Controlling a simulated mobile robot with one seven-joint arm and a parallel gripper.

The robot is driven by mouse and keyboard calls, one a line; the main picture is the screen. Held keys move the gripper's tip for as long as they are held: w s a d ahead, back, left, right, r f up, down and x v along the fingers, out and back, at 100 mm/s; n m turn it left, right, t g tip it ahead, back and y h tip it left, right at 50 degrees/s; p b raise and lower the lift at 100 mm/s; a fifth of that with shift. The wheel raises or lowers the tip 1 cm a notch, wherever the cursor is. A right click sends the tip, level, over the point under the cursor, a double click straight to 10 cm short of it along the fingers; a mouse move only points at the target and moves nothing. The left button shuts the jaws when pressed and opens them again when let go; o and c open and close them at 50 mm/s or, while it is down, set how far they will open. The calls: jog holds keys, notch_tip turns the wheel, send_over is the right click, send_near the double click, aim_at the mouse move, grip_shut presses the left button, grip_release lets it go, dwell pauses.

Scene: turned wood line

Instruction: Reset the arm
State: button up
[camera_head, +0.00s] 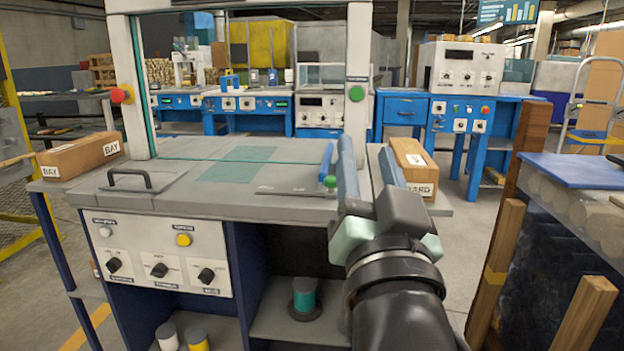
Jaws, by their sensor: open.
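My gripper (367,152) shows in the head view at right of centre, at the end of my dark arm that comes up from the bottom edge. Its two blue-grey fingers stand apart and point away from me. Nothing shows between them. The gripper appears over the right part of the grey worktop (190,200); its height above the top is hard to tell. A slim blue item (326,160) with a green knob (330,182) appears just left of the left finger. My wrist and arm hide part of the bench's right front.
A cardboard box (412,168) sits close right of the fingers, another (82,155) at the left. A white frame with a red button (121,95) and a green button (356,94) rises from the bench. Wooden posts (500,240) stand right. Open floor lies behind, right.

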jog(key=s+a+r+n+t, duration=0.2)
jog(key=s+a+r+t, duration=0.1)
jog(key=s+r, duration=0.4)
jog(key=s+a+r+n+t, duration=0.2)
jog(key=s+a+r+t, duration=0.1)
jog(key=s+r, duration=0.4)
notch_tip(320, 180, up, 38)
jog(key=w+p, duration=0.1)
jog(key=p, duration=3.7)
jog(key=shift+w+f+g, duration=0.25)
jog(key=shift+g, duration=0.05)
